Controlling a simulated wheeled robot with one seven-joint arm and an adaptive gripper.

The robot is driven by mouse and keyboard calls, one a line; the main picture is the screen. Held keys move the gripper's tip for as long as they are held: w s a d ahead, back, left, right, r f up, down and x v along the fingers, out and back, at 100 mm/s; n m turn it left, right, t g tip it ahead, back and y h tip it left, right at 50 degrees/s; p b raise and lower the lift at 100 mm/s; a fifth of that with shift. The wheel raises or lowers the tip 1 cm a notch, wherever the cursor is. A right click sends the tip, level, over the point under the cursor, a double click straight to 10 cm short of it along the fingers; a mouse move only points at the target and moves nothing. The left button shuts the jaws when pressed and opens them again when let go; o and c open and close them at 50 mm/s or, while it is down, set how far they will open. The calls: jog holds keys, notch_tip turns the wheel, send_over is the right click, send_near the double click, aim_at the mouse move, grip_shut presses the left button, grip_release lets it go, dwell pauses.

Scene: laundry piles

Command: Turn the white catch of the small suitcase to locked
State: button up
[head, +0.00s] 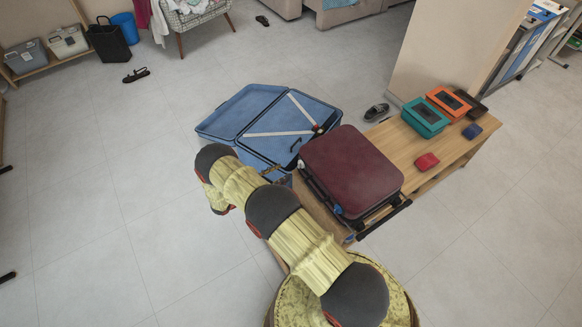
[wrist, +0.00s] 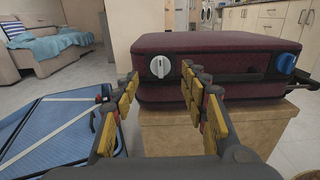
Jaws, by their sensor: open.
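The small suitcase (head: 352,168) is maroon and lies flat on a wooden bench, shut. In the wrist view the suitcase (wrist: 220,48) shows its side, with the white catch (wrist: 160,67) near its left end. The catch is a round knob with a raised grip standing about upright. My gripper (wrist: 161,80) is open and empty. Its fingers appear on either side of the catch, with the catch seen in the gap between them; they look short of it. In the head view the white catch is hidden.
A blue catch (wrist: 287,63) sits at the right on the same side. An open blue suitcase (head: 225,118) lies on the floor beside the bench (head: 452,150). Teal (head: 425,117) and orange (head: 447,103) boxes and a red case (head: 427,161) are on the bench. The floor at left is mostly clear.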

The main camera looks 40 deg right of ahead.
aim_at(300, 165)
jog(key=d+b, duration=0.1)
jog(key=d, duration=0.6)
jog(key=shift+s+d+b, duration=0.25)
jog(key=shift+d+b, duration=0.15)
jog(key=shift+f, duration=0.1)
jog(key=shift+c, duration=1.4)
jog(key=c, duration=0.8)
